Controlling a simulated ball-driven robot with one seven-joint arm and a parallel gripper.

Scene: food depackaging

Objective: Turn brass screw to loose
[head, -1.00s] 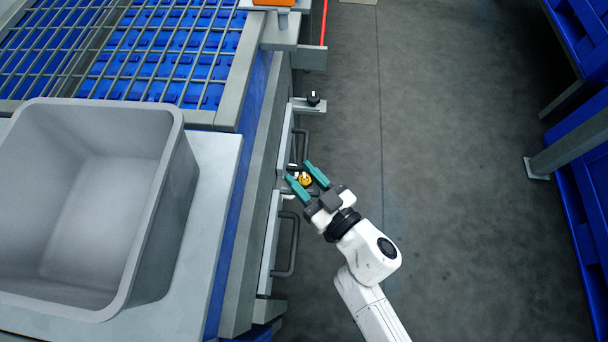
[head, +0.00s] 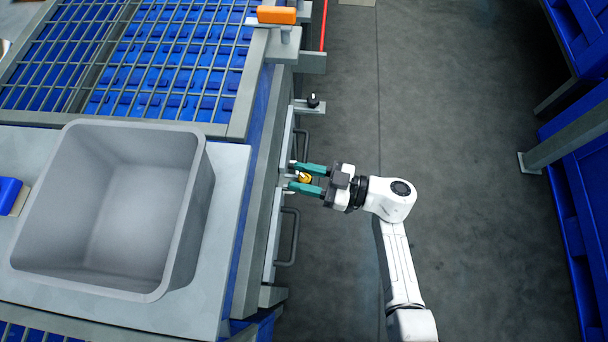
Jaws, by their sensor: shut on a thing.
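The brass screw (head: 305,178) is a small yellow knob on the side of the grey machine frame, right of the grey bin in the head view. My gripper (head: 299,178) reaches it from the right, with its two teal fingers pointing left. One finger lies above the screw and one below it in the picture. The gripper is shut on the screw. The fingers partly cover the spot where the screw meets the frame.
A dark handle (head: 289,236) sits just below the gripper on the frame. A black knob (head: 313,101) is above. The large grey bin (head: 190,215) stands on the left. An orange block (head: 276,15) lies at the top.

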